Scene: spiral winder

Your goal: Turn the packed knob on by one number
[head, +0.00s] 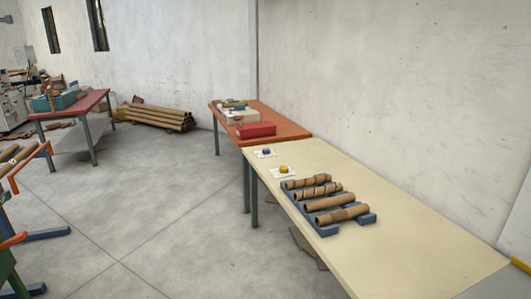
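Two small knobs stand on white plates at the far left end of a cream table (400,225). One is a yellow knob (284,169), and the other is a blue knob (266,152) just behind it. Any numbers or labels on the plates are too small to read, so I cannot tell which is the packed knob or where either points. Neither of my grippers is in view, and nothing touches the knobs.
Several cardboard tubes (329,203) lie in a blue rack (328,230) close to the yellow knob. An orange table (285,120) with a red box (256,130) stands behind. Tubes rest on an orange stand (33,163) at left. Open floor (165,215) lies between.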

